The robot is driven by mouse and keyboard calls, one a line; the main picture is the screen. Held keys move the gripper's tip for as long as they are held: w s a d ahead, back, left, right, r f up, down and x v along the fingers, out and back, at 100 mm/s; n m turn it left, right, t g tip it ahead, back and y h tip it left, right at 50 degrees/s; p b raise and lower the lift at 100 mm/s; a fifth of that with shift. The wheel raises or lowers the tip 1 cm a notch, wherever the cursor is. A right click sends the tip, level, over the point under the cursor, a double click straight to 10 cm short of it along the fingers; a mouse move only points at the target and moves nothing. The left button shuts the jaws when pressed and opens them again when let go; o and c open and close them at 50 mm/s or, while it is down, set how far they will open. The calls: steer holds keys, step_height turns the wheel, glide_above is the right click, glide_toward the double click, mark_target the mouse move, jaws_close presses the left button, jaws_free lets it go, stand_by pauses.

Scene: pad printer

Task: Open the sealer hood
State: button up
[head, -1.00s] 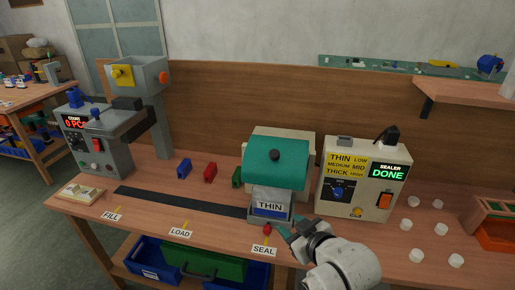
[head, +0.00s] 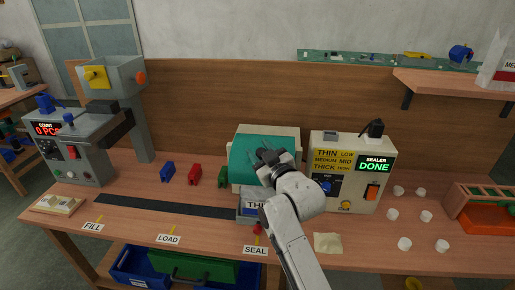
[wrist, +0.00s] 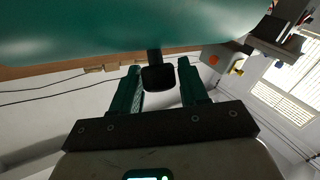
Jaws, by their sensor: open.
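The sealer hood (head: 242,170) is teal and down over the sealer, in front of a cream housing (head: 290,136). My gripper (head: 265,148) is raised in front of the hood and hides its right part and knob in the head view. In the wrist view my gripper (wrist: 158,66) is open, with a green finger on each side of the hood's dark knob (wrist: 158,78). Gaps show between knob and fingers. The hood (wrist: 120,25) fills the top of that view. A THIN pouch (head: 250,208) lies at the sealer's front, partly hidden by my arm.
The sealer control box (head: 348,172), reading DONE, stands close to the right of my arm. Small white cups (head: 404,244) and an orange tray (head: 488,243) are farther right. Blue, red and green bins (head: 194,173) stand left. A tan sheet (head: 328,243) lies near the front edge.

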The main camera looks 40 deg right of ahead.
steer(key=shift+x, duration=0.8)
steer(key=shift+c, duration=0.2)
jaws_close()
